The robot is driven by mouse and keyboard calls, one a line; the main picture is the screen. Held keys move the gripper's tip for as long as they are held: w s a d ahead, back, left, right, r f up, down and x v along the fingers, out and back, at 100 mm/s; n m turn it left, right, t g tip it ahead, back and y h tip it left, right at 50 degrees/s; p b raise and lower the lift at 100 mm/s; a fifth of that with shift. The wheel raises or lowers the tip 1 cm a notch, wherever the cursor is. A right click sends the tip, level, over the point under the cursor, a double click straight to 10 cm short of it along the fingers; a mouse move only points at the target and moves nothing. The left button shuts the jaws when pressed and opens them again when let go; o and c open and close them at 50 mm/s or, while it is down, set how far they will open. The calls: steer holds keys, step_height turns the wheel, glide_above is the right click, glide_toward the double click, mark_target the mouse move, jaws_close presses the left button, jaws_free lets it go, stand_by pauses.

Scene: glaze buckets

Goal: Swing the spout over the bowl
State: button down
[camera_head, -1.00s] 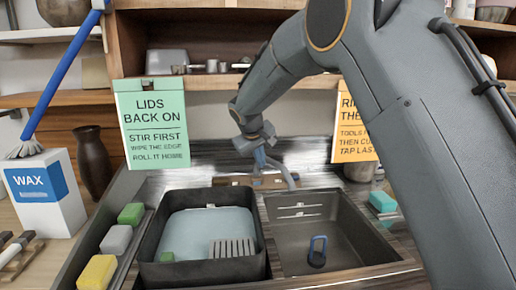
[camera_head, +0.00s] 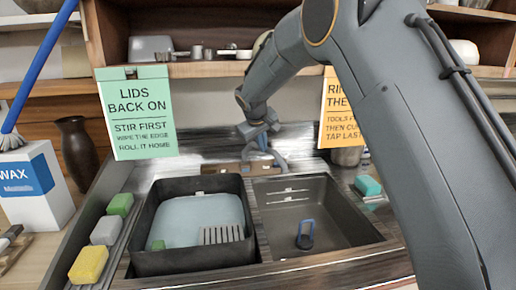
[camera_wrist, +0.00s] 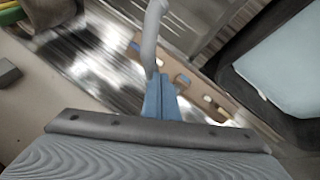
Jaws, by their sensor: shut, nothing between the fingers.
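The grey curved spout (camera_head: 280,158) stands at the back of the sink, near the divider between the two bowls. Its tip lies behind the right bowl's back edge. The right bowl (camera_head: 345,225) is grey and holds a small blue-handled thing. The left bowl (camera_head: 190,268) is dark with a pale blue floor. My gripper (camera_head: 262,143) is at the spout, its blue fingers together with nothing between them. In the wrist view the spout (camera_wrist: 151,35) runs down to the fingertips (camera_wrist: 160,82). I cannot tell whether they touch.
Green, grey and yellow blocks (camera_head: 104,231) line the sink's left side. A teal block (camera_head: 368,186) lies at the right. A green sign (camera_head: 137,115) and an orange sign (camera_head: 340,120) hang behind. A wax box (camera_head: 33,185) and dark vase (camera_head: 77,152) stand left.

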steer(key=shift+a, duration=0.1)
steer(key=s+a+f+b+v, duration=0.1)
steer(key=s+b+v, duration=0.15)
steer(key=v, duration=0.95)
steer(key=s+d+f+m+g, duration=0.1)
steer(key=s+d+f, duration=0.5)
steer(key=s+d, duration=0.1)
steer(key=s+d+f+m+g, duration=0.2)
steer(key=s+d+f, duration=0.4)
steer(key=s+d, duration=0.2)
steer(key=s+d+f+m+g, duration=0.1)
steer(key=s+d+f+m, duration=0.1)
steer(key=s+d+f, duration=0.4)
steer(key=shift+s+d+g+y+b, duration=0.2)
steer(key=shift+s+d, duration=0.35)
steer(key=shift+d, duration=0.2)
steer(key=shift+s+d+g+y+b, duration=0.1)
steer(key=shift+s+d+b, duration=0.05)
steer(key=shift+s+d, duration=0.55)
steer(key=s+d+f, duration=0.1)
steer(key=s, duration=0.2)
steer(key=s+d+f+m, duration=0.1)
steer(key=s+f, duration=0.1)
steer(key=s, duration=0.2)
steer(key=s+d+f+m+g, duration=0.1)
steer(key=s+d, duration=0.1)
steer(key=s, duration=0.1)
steer(key=shift+s+f, duration=0.15)
steer(key=shift+s, duration=0.2)
